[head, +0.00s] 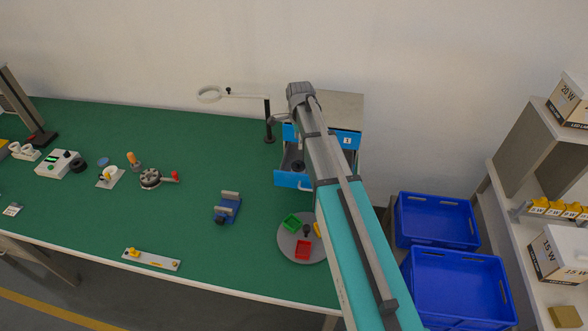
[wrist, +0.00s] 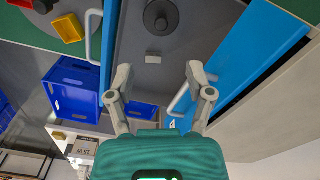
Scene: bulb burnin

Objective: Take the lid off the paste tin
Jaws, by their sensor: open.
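A dark round tin with a knobbed lid (wrist: 160,17), which looks like the paste tin, stands in an open drawer. The lid is on it. The tin also shows in the head view (head: 298,166), partly beside my arm. The drawer has a blue front (head: 292,181), and its grey floor shows in the wrist view (wrist: 150,85). My gripper (wrist: 159,72) is open and empty, its fingers apart over the drawer and short of the tin in the picture. A small light block (wrist: 153,57) lies on the drawer floor between the fingertips and the tin. In the head view my arm hides most of the gripper.
The upper blue drawer front (wrist: 240,60) with its handle (wrist: 180,100) is close on the right. A round grey turntable (head: 285,250) with coloured bins stands in front of the drawer. Blue crates (head: 437,220) are at the right. A magnifier lamp (head: 268,125) stands left of the cabinet.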

